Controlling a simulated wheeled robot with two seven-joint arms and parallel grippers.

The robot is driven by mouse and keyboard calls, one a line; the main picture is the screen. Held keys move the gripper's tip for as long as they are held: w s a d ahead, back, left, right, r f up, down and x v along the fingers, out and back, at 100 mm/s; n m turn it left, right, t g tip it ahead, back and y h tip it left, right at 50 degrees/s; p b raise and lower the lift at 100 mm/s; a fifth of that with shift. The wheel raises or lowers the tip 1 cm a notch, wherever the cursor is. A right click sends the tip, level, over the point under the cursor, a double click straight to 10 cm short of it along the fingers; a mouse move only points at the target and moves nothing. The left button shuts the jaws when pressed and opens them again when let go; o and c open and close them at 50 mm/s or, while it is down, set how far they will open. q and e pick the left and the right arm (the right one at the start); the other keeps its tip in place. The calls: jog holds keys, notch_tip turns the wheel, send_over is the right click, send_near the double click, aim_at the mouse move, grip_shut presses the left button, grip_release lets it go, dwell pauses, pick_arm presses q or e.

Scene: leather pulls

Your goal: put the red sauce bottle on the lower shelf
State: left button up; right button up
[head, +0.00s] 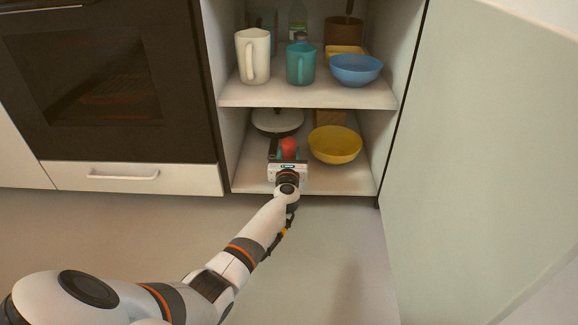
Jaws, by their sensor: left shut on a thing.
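The red sauce bottle (289,145) shows as a small red top just beyond my left gripper (288,157). My left gripper is shut on it at the front of the lower shelf (347,183), inside the open cabinet. The gripper and wrist hide most of the bottle, so I cannot tell whether its base touches the shelf. My right gripper is not in view.
A yellow bowl (335,145) stands close to the right of the gripper. A pale round dish (277,121) is behind it. The upper shelf (308,95), above, holds a white mug (252,56), a teal mug (300,63) and a blue bowl (356,69).

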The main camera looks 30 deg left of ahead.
pick_arm(q)
notch_tip(320, 180, down, 3)
jog(key=shift+r+b, duration=0.2)
jog(key=shift+b, duration=0.5)
jog(key=shift+r, duration=0.15)
jog(key=o, duration=0.6)
jog(key=shift+o, duration=0.2)
